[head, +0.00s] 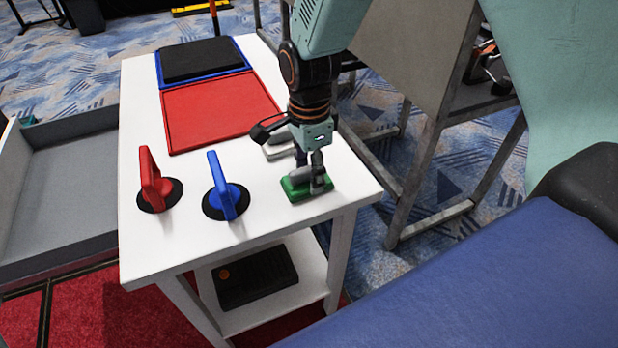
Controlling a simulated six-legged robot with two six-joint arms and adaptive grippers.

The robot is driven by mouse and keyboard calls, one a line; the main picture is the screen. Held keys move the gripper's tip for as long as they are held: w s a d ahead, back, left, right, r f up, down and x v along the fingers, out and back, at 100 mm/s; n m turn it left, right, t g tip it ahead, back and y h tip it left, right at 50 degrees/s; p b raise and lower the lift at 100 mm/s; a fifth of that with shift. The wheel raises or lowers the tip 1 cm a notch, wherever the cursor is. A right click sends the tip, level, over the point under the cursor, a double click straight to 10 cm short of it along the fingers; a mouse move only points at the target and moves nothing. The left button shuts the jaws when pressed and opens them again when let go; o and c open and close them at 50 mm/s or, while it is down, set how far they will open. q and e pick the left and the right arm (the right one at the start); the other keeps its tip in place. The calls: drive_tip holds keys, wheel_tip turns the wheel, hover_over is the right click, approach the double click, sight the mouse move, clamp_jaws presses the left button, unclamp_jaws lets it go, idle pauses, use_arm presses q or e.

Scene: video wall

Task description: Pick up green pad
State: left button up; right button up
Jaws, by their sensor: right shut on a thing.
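The green pad (294,189) is a small green block near the front right corner of the white table (270,222). My right gripper (314,178) reaches down from above and is shut on the green pad. The pad is at or just above the tabletop; I cannot tell whether it touches. The gripper fingers hide part of its right side. My left gripper is not in view.
A red suction cup (151,183) and a blue suction cup (221,190) stand left of the pad. Behind are a red tray (215,108), a black pad (202,60) on a blue tray and a light grey block (278,150). A black case (255,278) lies on the lower shelf.

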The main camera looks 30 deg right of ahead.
sight(310, 167)
drive_tip(key=shift+d, duration=0.3)
wheel_tip(310, 167, up, 9)
drive_tip(key=p, duration=0.3)
drive_tip(key=shift+s+a, duration=0.1)
drive_tip(key=shift+a+r, duration=0.15)
drive_tip(key=shift+r, duration=0.45)
drive_tip(key=shift+f, duration=0.1)
drive_tip(key=o, duration=0.6)
drive_tip(key=c, duration=0.4)
drive_tip(key=shift+c, duration=0.2)
